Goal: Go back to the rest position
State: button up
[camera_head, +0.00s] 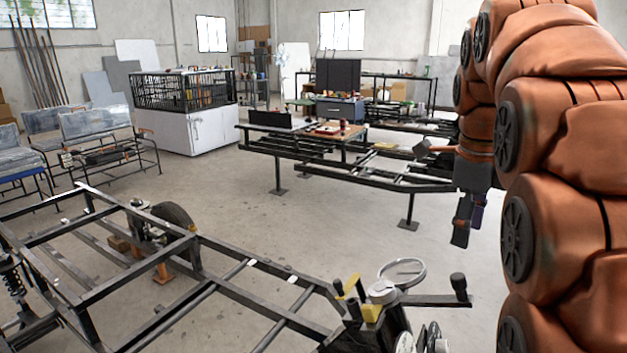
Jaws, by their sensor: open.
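My gripper (466,222) hangs from my orange arm at the right of the head view, fingers pointing down. It is open, and I see nothing between its fingers. It is in the air, apart from the frames around it. A dark metal vehicle frame (190,240) fills the lower left, with a coil spring (13,277) at the far left edge. Part of the floor at the right is hidden behind my arm.
A round mirror-like part (402,272) and handles stand at the bottom centre. A second dark frame (300,158) with a tabletop stands behind. A white cabinet (200,128) and benches (100,135) are at the left. The floor (340,235) between the two frames is clear.

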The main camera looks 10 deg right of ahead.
jog(key=s+a+f+n+g, duration=0.1)
jog(key=s+a+f+n, duration=0.4)
jog(key=s+f+n, duration=0.4)
jog(key=s+a+f+n+g+y, duration=0.1)
jog(key=s+a+f+n, duration=0.45)
jog(key=f+n, duration=0.35)
jog(key=s+a+f+n+g, duration=0.1)
jog(key=s+a+f+n, duration=0.4)
jog(key=s+f+n, duration=0.45)
notch_tip(320, 180, up, 16)
jog(key=w+n+p, duration=0.1)
jog(key=w+p, duration=0.1)
jog(key=p, duration=1.1)
jog(key=shift+w+r+t, duration=0.2)
jog(key=shift+w+t, duration=0.05)
jog(key=shift+t, duration=0.05)
jog(key=shift+a+n, duration=0.1)
jog(key=shift+n, duration=0.15)
